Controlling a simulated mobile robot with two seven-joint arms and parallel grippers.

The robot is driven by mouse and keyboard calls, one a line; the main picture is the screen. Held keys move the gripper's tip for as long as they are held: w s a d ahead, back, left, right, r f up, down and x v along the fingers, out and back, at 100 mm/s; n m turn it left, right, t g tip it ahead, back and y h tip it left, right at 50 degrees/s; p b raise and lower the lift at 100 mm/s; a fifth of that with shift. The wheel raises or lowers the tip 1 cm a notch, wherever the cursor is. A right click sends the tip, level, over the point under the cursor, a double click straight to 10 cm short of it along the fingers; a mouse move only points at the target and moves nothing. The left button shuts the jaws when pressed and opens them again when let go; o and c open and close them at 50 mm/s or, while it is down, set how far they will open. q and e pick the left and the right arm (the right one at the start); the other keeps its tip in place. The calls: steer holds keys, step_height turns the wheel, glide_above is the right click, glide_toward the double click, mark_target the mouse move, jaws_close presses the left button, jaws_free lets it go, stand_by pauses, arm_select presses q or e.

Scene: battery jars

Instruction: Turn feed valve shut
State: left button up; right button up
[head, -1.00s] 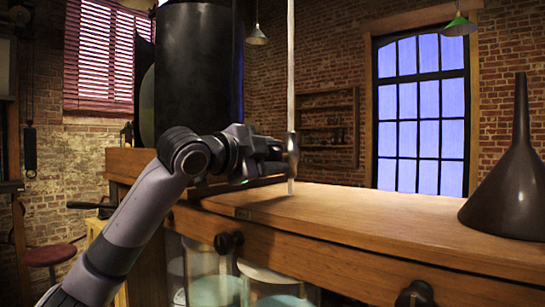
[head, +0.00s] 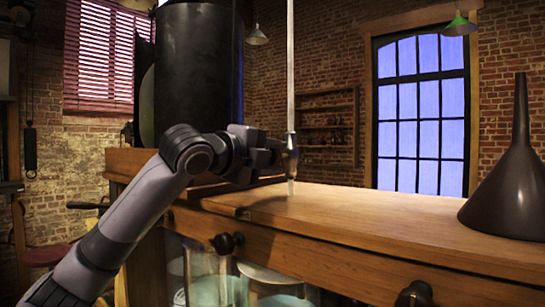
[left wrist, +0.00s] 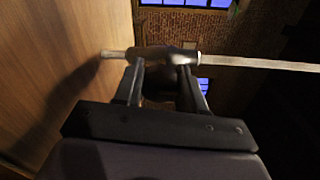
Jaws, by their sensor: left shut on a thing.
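The feed valve (head: 292,152) is a small dark fitting on a thin, pale vertical pipe (head: 291,62) above the wooden bench top. The pipe's short lower end comes down close to the wood. My left gripper (head: 284,155) reaches in from the left at valve height and is shut on the valve. In the left wrist view the valve body (left wrist: 167,54) lies across the two fingertips (left wrist: 160,64), with pale pipe on both sides. The fingers hide part of the valve. My right gripper is not in view.
A large black cylinder (head: 196,75) stands behind my left arm. A dark funnel (head: 518,185) stands at the bench's right end. The wooden bench top (head: 370,215) between is clear. Dark knobs (head: 227,243) stick out of its front, and glass jars (head: 212,285) stand below.

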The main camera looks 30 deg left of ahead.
arm_select(q)
steer(key=shift+d+f, duration=0.1)
steer(key=shift+f, duration=0.15)
steer(key=o, duration=1)
steer(key=shift+o, duration=0.2)
steer(key=shift+r, duration=0.15)
steer(key=shift+s, duration=0.3)
steer(key=s, duration=0.2)
steer(key=s+b, duration=0.1)
steer(key=s, duration=0.3)
steer(key=shift+s+a+r+b, duration=0.25)
steer(key=shift+s+a+b, duration=0.05)
steer(key=shift+b, duration=0.05)
